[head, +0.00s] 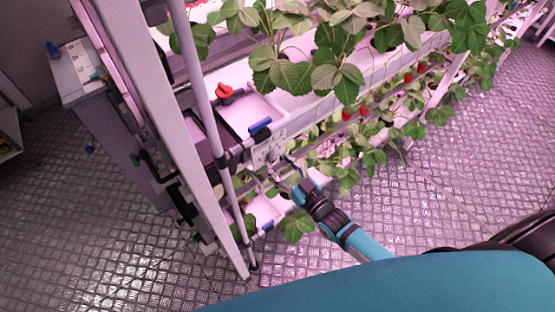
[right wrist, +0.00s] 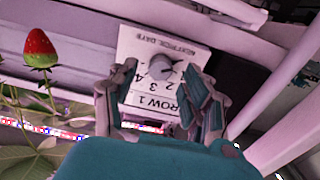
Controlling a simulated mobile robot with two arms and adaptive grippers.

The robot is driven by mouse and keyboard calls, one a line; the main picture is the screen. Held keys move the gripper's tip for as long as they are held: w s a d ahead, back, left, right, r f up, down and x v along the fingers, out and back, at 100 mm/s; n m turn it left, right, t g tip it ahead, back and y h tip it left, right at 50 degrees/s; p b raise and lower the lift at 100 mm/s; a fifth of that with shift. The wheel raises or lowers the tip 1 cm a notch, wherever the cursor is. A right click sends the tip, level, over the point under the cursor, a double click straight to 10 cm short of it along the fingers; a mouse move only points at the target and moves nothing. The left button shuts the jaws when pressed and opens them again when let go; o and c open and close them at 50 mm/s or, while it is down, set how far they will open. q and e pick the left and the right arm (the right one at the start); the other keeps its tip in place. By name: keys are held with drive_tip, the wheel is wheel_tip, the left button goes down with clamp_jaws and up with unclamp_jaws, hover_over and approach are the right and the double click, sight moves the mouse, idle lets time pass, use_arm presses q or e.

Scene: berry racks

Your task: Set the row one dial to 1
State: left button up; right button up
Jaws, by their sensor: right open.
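The row one dial is a round grey knob (right wrist: 162,66) on a white panel labelled "ROW 1", with numbers printed beside it, in the right wrist view. Which number it points to is too small to tell. In the head view the white panel (head: 268,151) is on the rack's end, below the upper tray. My right gripper (right wrist: 158,92) is open, with one finger on each side of the panel's lower part and the knob between and a little beyond the fingertips. I cannot tell whether they touch the panel. In the head view my right gripper (head: 284,172) is at the panel. My left gripper is not in view.
A red strawberry (right wrist: 40,48) hangs left of the panel. Strawberry plants (head: 320,60) overhang the rack. A red knob (head: 224,92) and a blue handle (head: 260,126) are just above the panel. A white rack post (head: 165,130) stands to the left. The metal floor (head: 455,150) is clear at right.

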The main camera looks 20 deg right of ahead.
drive_tip(key=shift+x, duration=0.9)
drive_tip(key=shift+c, duration=0.3)
clamp_jaws()
